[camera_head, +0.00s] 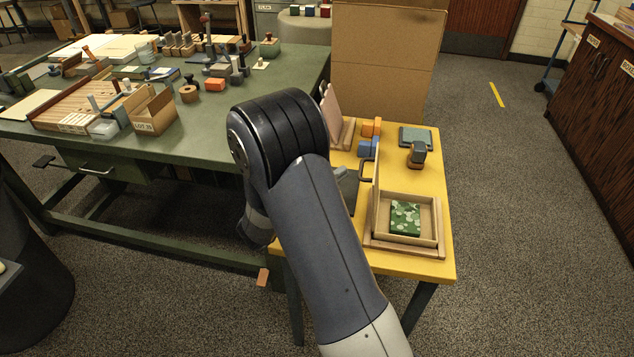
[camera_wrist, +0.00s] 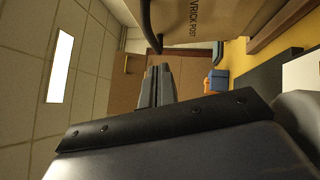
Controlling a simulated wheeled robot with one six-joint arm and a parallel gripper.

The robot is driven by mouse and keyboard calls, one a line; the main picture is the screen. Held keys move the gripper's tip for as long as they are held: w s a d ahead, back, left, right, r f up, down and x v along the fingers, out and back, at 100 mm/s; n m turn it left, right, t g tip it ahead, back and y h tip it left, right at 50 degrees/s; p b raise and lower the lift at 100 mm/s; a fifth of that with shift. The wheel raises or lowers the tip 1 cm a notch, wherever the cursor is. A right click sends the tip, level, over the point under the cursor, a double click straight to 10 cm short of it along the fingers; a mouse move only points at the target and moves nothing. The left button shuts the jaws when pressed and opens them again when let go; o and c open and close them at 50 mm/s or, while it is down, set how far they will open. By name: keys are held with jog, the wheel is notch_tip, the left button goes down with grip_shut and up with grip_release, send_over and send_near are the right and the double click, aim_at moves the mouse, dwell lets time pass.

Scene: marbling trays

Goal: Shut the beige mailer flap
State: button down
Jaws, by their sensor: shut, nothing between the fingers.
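The beige mailer (camera_head: 436,236) lies at the front right of the yellow table, with a green camouflage-patterned block (camera_head: 405,217) inside. Its flap (camera_head: 376,196) stands upright along the left side, open. A dark handle (camera_head: 366,170) sticks out from the flap's outer face. In the wrist view the flap (camera_wrist: 230,18) fills the top, with printed lettering, and its handle (camera_wrist: 147,30) hangs at its left. My gripper (camera_wrist: 158,87) is shut and empty, just below the handle in that picture.
The yellow table (camera_head: 405,263) also bears orange (camera_head: 369,129) and blue blocks (camera_head: 366,148), a stamp-like tool (camera_head: 418,152) and a grey-green pad (camera_head: 416,138). A cardboard panel (camera_head: 385,60) stands behind. A green workbench (camera_head: 215,125) full of tools is at left.

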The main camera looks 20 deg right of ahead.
jog(key=shift+s+d+r, duration=0.3)
jog(key=shift+s+d, duration=0.25)
jog(key=shift+d, duration=0.15)
jog(key=shift+s+d+f+m+t+y+b, duration=0.35)
jog(key=shift+s+d+m+y+b, duration=0.55)
jog(key=shift+s+d+m+y, duration=1.45)
jog(key=shift+s+d+f+m+t+y+b, duration=0.35)
jog(key=shift+s+d+m+y+b, duration=0.7)
jog(key=shift+d+y, duration=1.4)
jog(key=shift+s+d+f+m+t+y+b, duration=0.2)
jog(key=shift+s+d+f+m+y+b, duration=0.45)
jog(key=shift+s+d+m+y, duration=1.85)
jog(key=shift+w+d+f+n+h, duration=0.15)
jog(key=shift+d+f+n+h, duration=0.2)
jog(key=shift+d+h, duration=0.15)
jog(key=shift+w+d+f+n+h, duration=0.15)
jog(key=shift+d+f+n+h, duration=0.15)
jog(key=shift+d+h, duration=0.15)
jog(key=shift+d+f, duration=0.1)
jog(key=shift+f, duration=0.05)
